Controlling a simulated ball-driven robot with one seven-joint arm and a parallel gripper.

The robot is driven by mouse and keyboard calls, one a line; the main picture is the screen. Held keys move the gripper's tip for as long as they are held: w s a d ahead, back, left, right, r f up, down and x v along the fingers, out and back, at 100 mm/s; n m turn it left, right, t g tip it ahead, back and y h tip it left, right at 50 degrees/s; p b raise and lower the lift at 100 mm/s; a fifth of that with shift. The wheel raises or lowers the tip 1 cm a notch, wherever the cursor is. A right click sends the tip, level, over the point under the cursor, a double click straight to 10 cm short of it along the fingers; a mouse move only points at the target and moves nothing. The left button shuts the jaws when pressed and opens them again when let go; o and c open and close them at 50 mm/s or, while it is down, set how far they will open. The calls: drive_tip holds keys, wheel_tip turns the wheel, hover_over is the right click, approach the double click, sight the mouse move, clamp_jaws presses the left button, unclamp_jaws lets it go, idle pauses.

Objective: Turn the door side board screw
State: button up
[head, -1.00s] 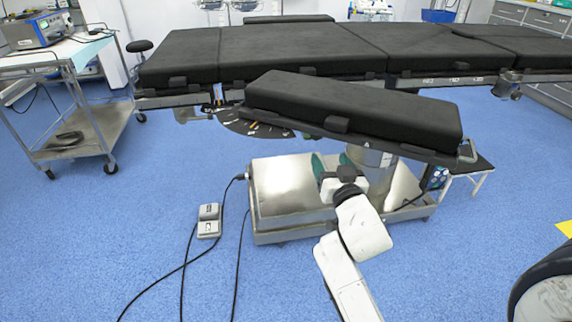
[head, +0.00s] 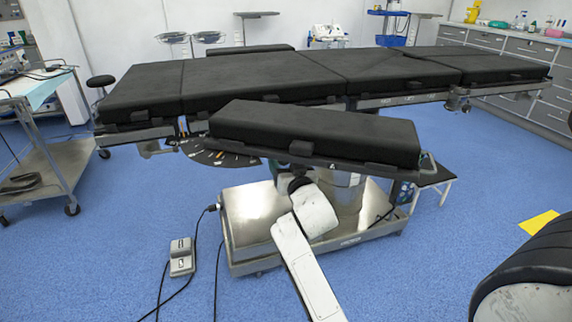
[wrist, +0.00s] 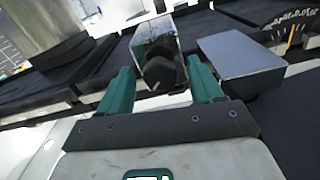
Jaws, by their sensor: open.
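In the wrist view my gripper (wrist: 162,92) is open, its two teal fingers apart. A dark, faceted screw knob (wrist: 160,73) on a shiny metal block shows between the fingers, near their tips. I cannot tell whether the fingers touch it. In the head view the padded side board (head: 315,131) sticks out in front of the operating table (head: 265,78). My arm reaches up under this board, and my gripper is mostly hidden there. The screw is not visible in the head view.
A grey metal block (wrist: 240,62) sits just right of the right finger. The table's steel base (head: 250,215) stands below the board. A foot pedal (head: 181,257) with cables lies on the floor at left. A trolley (head: 45,150) stands far left.

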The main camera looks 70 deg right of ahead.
drive_tip(key=c, duration=1.1)
drive_tip(key=shift+o, duration=0.2)
drive_tip(key=shift+s+n+p, duration=0.1)
drive_tip(key=shift+n+p, duration=2.35)
drive_tip(key=shift+n, duration=2.05)
drive_tip(key=o, duration=1.1)
drive_tip(key=shift+c, duration=0.2)
